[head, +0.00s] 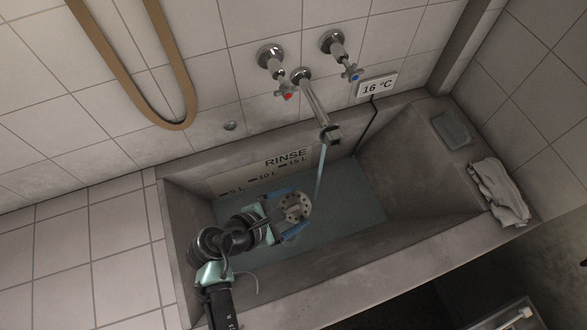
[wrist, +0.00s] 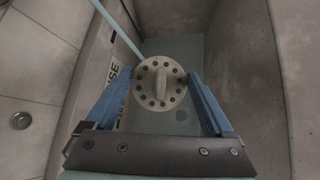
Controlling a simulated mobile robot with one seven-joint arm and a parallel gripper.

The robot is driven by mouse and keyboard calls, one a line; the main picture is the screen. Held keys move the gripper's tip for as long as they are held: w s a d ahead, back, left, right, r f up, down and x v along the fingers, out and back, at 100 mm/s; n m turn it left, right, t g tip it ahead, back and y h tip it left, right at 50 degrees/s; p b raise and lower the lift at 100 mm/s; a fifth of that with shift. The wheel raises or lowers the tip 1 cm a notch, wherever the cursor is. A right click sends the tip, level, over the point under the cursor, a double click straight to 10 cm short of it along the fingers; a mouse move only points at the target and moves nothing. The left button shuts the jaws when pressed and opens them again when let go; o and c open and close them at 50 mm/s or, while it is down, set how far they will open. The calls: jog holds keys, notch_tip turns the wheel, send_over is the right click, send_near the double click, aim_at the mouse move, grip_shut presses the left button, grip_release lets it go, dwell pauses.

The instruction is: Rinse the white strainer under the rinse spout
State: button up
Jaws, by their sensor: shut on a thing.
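The white strainer (head: 292,206) is a pale round disc with a ring of holes and a raised middle bar, seen face-on in the wrist view (wrist: 158,83). My gripper (head: 296,210) is shut on it, with a blue finger on either side, over the left part of the washtub. The rinse spout (head: 329,134) sticks out from the wall, up and to the right of the strainer. A thin water stream (head: 321,172) falls from it to the right of the strainer in the head view. I cannot tell whether the stream touches the strainer.
The concrete washtub (head: 398,224) holds water (head: 345,205), with RINSE and litre marks on its back wall. Two taps (head: 275,60) (head: 338,48) and a 16 °C display (head: 377,86) are above. A grey cloth (head: 498,190) and soap-like block (head: 452,130) lie on the right rim.

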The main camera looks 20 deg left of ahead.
jog(key=w+a+f+b, duration=0.1)
jog(key=w+f+b, duration=0.1)
jog(key=w+b, duration=0.5)
jog(key=shift+w+f, duration=0.2)
jog(key=shift+w, duration=2.45)
jog(key=shift+d, duration=0.15)
jog(key=shift+d+p, duration=0.45)
jog(key=shift+p, duration=0.15)
jog(key=shift+a, duration=0.15)
jog(key=shift+a, duration=0.5)
jog(key=shift+d+p, duration=0.15)
jog(key=shift+p, duration=0.15)
jog(key=shift+d+p, duration=0.4)
jog(key=shift+d, duration=0.1)
